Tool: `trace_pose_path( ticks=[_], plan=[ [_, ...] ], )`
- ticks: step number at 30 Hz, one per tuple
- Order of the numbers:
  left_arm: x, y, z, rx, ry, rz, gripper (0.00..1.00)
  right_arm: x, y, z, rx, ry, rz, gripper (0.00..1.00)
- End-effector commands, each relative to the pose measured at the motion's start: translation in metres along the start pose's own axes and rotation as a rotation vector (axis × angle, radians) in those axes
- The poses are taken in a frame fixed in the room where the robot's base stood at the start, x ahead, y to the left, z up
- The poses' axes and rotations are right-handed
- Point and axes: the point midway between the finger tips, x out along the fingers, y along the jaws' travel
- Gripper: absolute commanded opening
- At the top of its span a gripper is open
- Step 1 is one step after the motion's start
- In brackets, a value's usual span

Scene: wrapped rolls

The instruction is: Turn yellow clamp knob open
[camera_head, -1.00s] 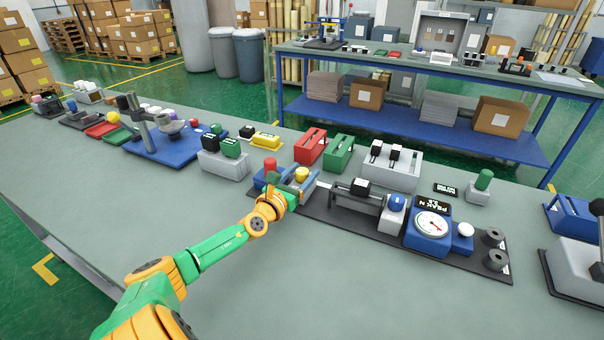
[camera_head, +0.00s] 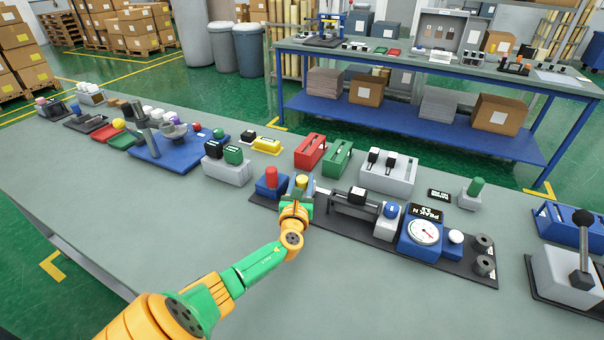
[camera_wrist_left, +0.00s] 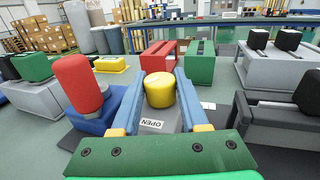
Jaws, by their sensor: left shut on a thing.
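The yellow clamp knob (camera_head: 301,180) is a short round cylinder near the left end of the dark fixture plate (camera_head: 334,232). In the left wrist view the knob (camera_wrist_left: 159,90) stands upright between the two blue fingers of my left gripper (camera_wrist_left: 158,86). The gripper is shut on it. A white label reading OPEN (camera_wrist_left: 151,123) lies just below the knob on the near side, upside down in this view. In the head view my left gripper (camera_head: 300,189) reaches the knob from the near side, and my wrist hides its base. My right gripper is not in view.
A red knob on a blue base (camera_head: 270,178) stands close to the left of the gripper. A black-topped grey bracket (camera_head: 356,200) and a blue dial gauge (camera_head: 423,233) stand to the right. Red (camera_head: 310,151) and green (camera_head: 337,157) blocks stand behind. The bench front is clear.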

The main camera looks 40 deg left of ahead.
Motion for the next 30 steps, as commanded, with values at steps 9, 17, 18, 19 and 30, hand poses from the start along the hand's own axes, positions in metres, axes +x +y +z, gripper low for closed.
trace_pose_path(
  ticks=[9, 17, 18, 19, 30],
  plan=[
    [0.001, -0.001, -0.002, -0.003, -0.004, 0.238, 0.00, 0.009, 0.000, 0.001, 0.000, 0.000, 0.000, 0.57],
    [0.001, -0.001, -0.001, -0.001, -0.004, 0.363, 0.00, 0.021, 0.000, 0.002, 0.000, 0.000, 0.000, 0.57],
    [0.001, -0.001, -0.001, -0.001, -0.005, 0.376, 0.00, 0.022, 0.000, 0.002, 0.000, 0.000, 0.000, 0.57],
    [0.001, -0.001, -0.001, -0.001, -0.004, 0.383, 0.00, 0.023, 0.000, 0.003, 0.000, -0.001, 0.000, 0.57],
    [0.001, 0.000, 0.001, -0.001, -0.005, 0.421, 0.00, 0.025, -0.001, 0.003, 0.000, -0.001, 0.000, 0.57]
  ],
)
